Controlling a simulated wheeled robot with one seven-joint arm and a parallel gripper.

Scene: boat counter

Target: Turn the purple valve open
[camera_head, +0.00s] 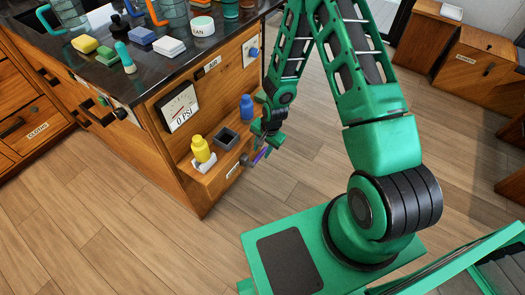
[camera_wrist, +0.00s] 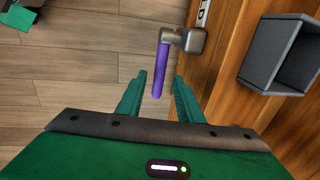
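The purple valve handle (camera_wrist: 162,68) shows in the wrist view as a straight purple lever joined to a grey metal fitting (camera_wrist: 190,40) on the wooden panel. It points down the picture, between and slightly beyond the two green fingers of my gripper (camera_wrist: 158,98). The fingers are apart, with visible gaps on both sides of the lever. In the head view the purple lever (camera_head: 261,156) is small and partly hidden beside my gripper (camera_head: 268,140), at the counter's end panel. A gauge (camera_head: 178,108) reading 0 PSI is on that panel.
A grey open box (camera_wrist: 287,55) juts from the panel right of the valve. The wooden floor (camera_head: 120,215) in front is clear. Wooden cabinets (camera_head: 480,72) stand at right.

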